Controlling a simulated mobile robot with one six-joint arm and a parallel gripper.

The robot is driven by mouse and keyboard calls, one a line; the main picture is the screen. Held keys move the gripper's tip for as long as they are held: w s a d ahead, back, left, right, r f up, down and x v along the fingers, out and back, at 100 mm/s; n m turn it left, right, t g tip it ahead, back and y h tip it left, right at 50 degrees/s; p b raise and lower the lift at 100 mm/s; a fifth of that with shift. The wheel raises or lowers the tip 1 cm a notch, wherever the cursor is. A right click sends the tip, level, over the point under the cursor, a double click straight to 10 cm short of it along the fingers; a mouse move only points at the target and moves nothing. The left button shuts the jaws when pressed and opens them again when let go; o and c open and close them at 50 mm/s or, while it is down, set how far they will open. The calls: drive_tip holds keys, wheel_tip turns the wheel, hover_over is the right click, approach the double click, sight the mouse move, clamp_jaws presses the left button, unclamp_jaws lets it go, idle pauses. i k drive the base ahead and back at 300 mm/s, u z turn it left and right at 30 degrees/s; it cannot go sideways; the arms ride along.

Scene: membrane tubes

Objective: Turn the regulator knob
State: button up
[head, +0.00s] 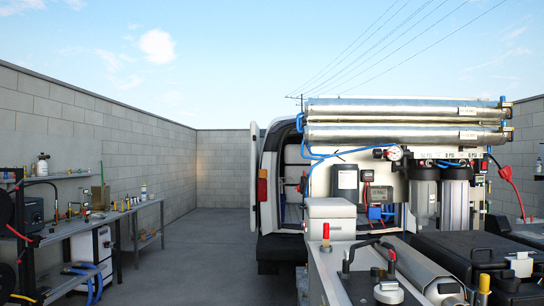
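A small dark, red-marked fitting that looks like a knob (378,153) sits just left of a round white pressure gauge (394,153). Both are below the left part of two long silver membrane tubes (400,110) at the back of a white van (268,190). The fitting is too small for me to tell which way it is turned, or whether it is the regulator knob. I cannot make out my gripper in the head view.
Two clear-bodied filter housings (456,198) hang right of the gauge. A grey box (346,183) and blue hoses (312,153) are left of it. Black cases (470,255) fill the front right. A workbench (75,232) lines the left wall; open floor (190,260) lies between bench and van.

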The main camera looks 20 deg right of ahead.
sight(376, 153)
drive_tip(key=u, duration=1.25)
drive_tip(key=i, duration=3.05)
drive_tip(key=z, duration=3.35)
drive_tip(key=i, duration=1)
drive_tip(key=u, duration=0.1)
